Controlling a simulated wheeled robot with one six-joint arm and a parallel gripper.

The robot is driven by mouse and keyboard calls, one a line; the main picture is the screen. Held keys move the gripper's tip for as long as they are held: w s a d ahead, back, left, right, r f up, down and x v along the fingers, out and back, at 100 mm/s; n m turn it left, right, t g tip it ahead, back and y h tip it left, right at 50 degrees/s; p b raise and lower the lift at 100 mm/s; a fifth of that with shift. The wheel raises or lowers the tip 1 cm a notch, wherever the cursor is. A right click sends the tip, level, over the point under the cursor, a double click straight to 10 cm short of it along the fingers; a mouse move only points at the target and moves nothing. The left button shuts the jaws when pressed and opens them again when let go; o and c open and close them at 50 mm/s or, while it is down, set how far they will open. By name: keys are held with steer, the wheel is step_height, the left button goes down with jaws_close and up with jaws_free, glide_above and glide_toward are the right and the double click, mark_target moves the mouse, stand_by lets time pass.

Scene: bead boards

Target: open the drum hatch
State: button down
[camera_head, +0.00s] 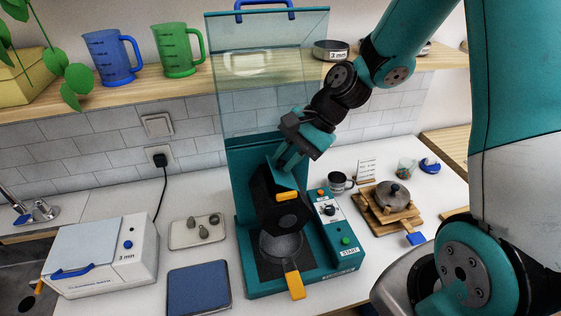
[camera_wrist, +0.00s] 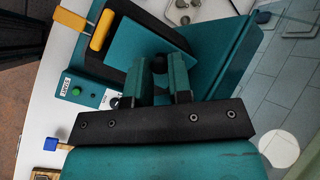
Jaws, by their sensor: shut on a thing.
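The teal machine (camera_head: 242,165) stands on the counter with a black faceted drum (camera_head: 281,212) in its bay. A flat teal hatch plate (camera_head: 284,177) sits at the drum's top, with a yellow handle (camera_head: 288,196) on the drum's front. My gripper (camera_head: 284,165) reaches down to the plate from the upper right. The fingers hide much of the knob. I cannot tell how far the hatch is open.
A clear shield (camera_head: 268,75) with a blue handle stands raised above the machine. A pan (camera_head: 281,246) with a yellow handle sits under the drum. A control panel (camera_head: 335,215) is on the right. A white box (camera_head: 100,255) and a blue pad (camera_head: 198,288) lie left.

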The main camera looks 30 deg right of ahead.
mark_target(284, 162)
steer(key=d+y, duration=0.1)
steer(key=y, duration=0.2)
steer(key=shift+s+d+t, duration=0.1)
steer(key=shift+d+t, duration=0.25)
steer(key=shift+t, duration=0.05)
steer(key=y, duration=0.1)
steer(key=d+y, duration=0.1)
steer(key=y, duration=0.1)
steer(key=shift+s+d+f+t+b, duration=0.1)
steer(key=shift+s+d+t+b, duration=0.1)
steer(key=shift+d+t+b, duration=0.15)
steer(key=shift+s+d+f+y+p, duration=0.1)
steer(key=shift+d+y+p, duration=0.15)
steer(key=shift+y, duration=0.35)
steer(key=shift+d+y+p, duration=0.1)
steer(key=shift+y+p, duration=0.15)
steer(key=shift+y, duration=0.35)
steer(key=shift+d+f+t+y+p, duration=0.25)
steer(key=shift+y+p, duration=0.2)
steer(key=shift+y, duration=0.15)
steer(key=c, duration=1.1)
jaws_free()
steer(key=shift+o, duration=0.2)
